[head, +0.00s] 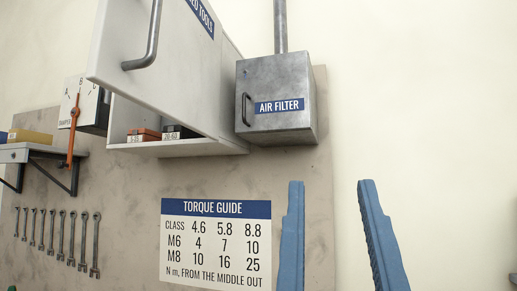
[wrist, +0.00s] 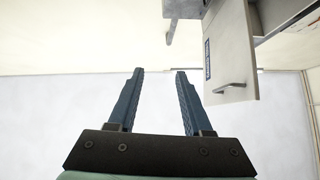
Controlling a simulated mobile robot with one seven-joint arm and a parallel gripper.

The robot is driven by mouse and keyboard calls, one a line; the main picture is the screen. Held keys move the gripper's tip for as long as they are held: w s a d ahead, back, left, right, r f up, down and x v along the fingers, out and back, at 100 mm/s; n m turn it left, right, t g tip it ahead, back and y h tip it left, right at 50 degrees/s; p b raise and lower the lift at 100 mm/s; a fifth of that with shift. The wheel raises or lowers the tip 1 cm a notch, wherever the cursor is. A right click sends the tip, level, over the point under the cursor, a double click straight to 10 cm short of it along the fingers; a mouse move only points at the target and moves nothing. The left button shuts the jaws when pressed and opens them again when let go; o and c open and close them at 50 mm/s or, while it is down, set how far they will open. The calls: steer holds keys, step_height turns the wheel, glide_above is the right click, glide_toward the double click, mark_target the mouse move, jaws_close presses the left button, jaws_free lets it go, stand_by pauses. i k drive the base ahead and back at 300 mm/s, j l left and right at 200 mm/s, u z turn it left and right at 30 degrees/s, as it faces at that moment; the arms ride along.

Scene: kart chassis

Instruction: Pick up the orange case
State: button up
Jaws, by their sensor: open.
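The orange case (head: 146,132) sits inside the open wall cabinet (head: 178,147), on its floor at the left, with a pale label on its front. A dark case (head: 178,131) stands just right of it. The raised cabinet door (head: 150,50) hangs in front of the upper part of the cabinet. My gripper (head: 331,183) is open and empty, its blue fingers apart, well to the right of and below the case in the head view. In the wrist view my gripper (wrist: 160,72) has nothing between its fingers, and I cannot make out the orange case there.
A grey air filter box (head: 277,100) with a pipe is right of the cabinet. A selector dial with an orange lever (head: 73,120) and a shelf (head: 40,153) with a yellow box (head: 30,137) are at left. Several wrenches (head: 70,240) hang below. The right wall is clear.

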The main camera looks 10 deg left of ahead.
mark_target(143, 135)
steer(key=j+z, duration=0.3)
steer(key=j, duration=2.05)
